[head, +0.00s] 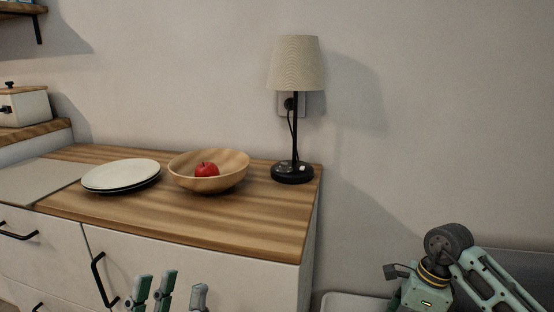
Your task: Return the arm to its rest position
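My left gripper (170,290) shows at the bottom of the head view, in front of the white cabinet front. Its grey and green fingertips point up, stand apart from each other and hold nothing that I can see. The rest of the gripper and its arm are cut off by the lower edge. My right arm (440,262) shows bent at the lower right, beside the cabinet and in front of the wall. My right gripper is out of the picture.
The wooden countertop (240,228) bears stacked plates (120,174), a wooden bowl (230,175) with a red apple (207,169), and a lamp (297,65). A black handle (101,279) sticks out near my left gripper. A white box (26,106) stands on the left shelf.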

